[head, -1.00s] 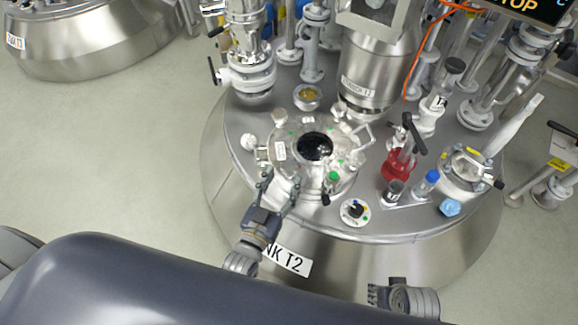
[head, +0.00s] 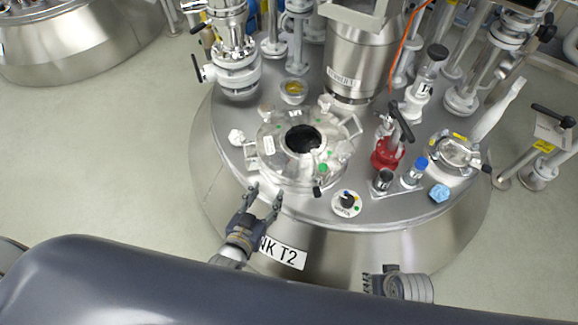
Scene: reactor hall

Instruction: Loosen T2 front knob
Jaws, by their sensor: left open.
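Tank T2 (head: 215,150) carries a round manhole lid (head: 270,160) with a dark sight glass (head: 303,139) in its middle. Small fittings sit around the lid rim, among them a black knob (head: 317,191) at the front right and a white knob (head: 236,137) at the left. I cannot tell for certain which is the front knob. My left gripper (head: 265,191) is open and empty, its two fingers spread just in front of the lid's front-left edge. My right gripper (head: 380,284) is partly in view low at the right, in front of the tank; its fingers are not clear.
A red valve (head: 386,155), a blue-capped bottle (head: 414,172) and a light blue knob (head: 439,193) stand further right. Steel pipes and a vessel (head: 358,65) crowd the back. Floor at left is clear.

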